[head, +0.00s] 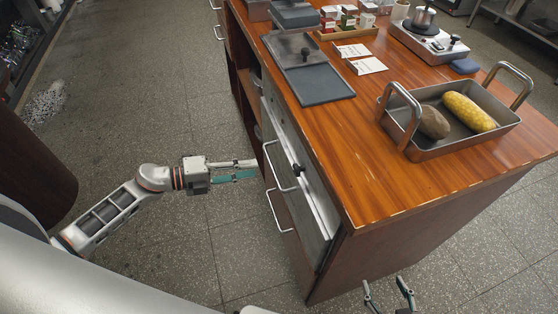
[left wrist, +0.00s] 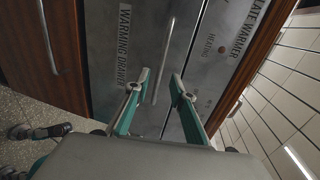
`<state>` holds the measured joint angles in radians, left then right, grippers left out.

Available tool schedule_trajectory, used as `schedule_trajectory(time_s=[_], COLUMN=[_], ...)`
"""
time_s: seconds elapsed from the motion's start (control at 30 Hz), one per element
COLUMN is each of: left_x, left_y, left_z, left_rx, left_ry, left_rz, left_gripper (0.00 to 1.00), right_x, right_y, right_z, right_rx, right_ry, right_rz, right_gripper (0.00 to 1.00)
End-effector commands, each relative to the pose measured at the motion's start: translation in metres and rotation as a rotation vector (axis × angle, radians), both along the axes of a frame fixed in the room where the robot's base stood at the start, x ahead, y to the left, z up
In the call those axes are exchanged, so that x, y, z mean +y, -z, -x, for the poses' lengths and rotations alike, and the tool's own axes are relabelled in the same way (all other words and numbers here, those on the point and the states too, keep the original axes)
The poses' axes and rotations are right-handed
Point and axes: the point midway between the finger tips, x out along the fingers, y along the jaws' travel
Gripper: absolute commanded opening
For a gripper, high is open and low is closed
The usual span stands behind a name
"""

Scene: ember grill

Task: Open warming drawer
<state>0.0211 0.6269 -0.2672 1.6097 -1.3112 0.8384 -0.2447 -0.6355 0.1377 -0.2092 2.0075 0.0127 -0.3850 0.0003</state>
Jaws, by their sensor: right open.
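The warming drawer (head: 304,215) has a grey metal front in the side of the wooden counter. Its lettering shows in the left wrist view (left wrist: 125,45), and its front looks shut there. Its bar handle (left wrist: 164,60) appears between my left fingers in that view. My left gripper (head: 257,169) is open and empty, with its fingertips pointing at the upper handle (head: 279,166) in the head view. Contact with the handle cannot be told. My right gripper (head: 390,292) is open and empty at the bottom edge, beside the counter's near end.
A plate warmer panel (left wrist: 220,50) adjoins the drawer front. A black knob (head: 299,168) sticks out near the handle. Another handle (head: 278,211) sits lower. On the counter (head: 360,195) stands a metal pan (head: 440,152) holding food. The floor (head: 170,245) left of the counter is clear.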

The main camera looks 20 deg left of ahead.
Motion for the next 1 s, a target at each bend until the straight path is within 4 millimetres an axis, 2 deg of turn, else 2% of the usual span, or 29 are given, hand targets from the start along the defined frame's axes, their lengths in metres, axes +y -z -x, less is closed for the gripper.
schedule_trajectory(time_s=[0.5,0.67,0.93,1.0], left_x=[-0.054,-0.061,-0.062,-0.062], left_y=[0.013,0.015,0.015,0.015], left_z=[-0.037,-0.042,-0.042,-0.042], left_rx=[-0.002,-0.002,-0.001,0.0], left_ry=[0.0,0.0,0.0,0.0], left_rz=[0.0,-0.001,-0.002,-0.001], left_gripper=[0.24,0.24,0.24,0.06], right_x=[-0.006,-0.006,-0.006,-0.005], right_y=[0.003,0.003,0.003,0.003], right_z=[0.0,0.001,0.001,0.001], right_rx=[0.004,0.004,0.005,0.005], right_ry=[0.004,0.004,0.003,0.002], right_rz=[0.01,0.01,0.01,0.009], right_gripper=[0.56,0.56,0.56,0.56])
